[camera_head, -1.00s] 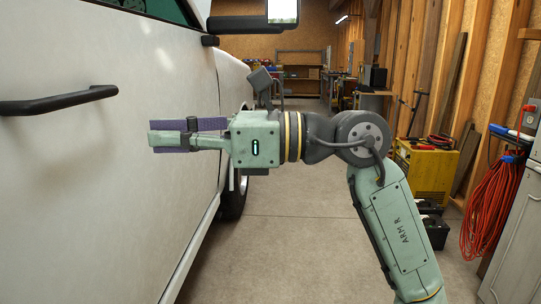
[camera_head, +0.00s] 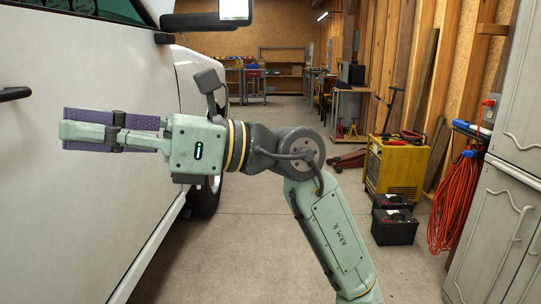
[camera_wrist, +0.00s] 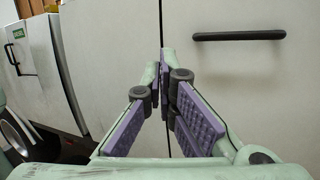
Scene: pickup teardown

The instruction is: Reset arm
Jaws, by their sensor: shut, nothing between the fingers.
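My gripper (camera_head: 62,130) is stretched out to the left, close to the side of a white pickup (camera_head: 60,200). It also shows in the wrist view (camera_wrist: 165,56), where its purple-padded fingers meet at the tips with nothing between them. Behind the fingers, the wrist view shows a door seam and the pickup's dark door handle (camera_wrist: 238,36) at the upper right. In the head view the handle (camera_head: 14,94) is at the left edge, apart from the fingers. I cannot tell whether the fingertips touch the door.
The side mirror (camera_head: 205,20) juts out above my gripper. A yellow machine (camera_head: 395,165), black batteries (camera_head: 394,226), a red hose coil (camera_head: 452,205) and grey cabinets (camera_head: 495,235) line the right side. The floor down the middle (camera_head: 270,225) is clear.

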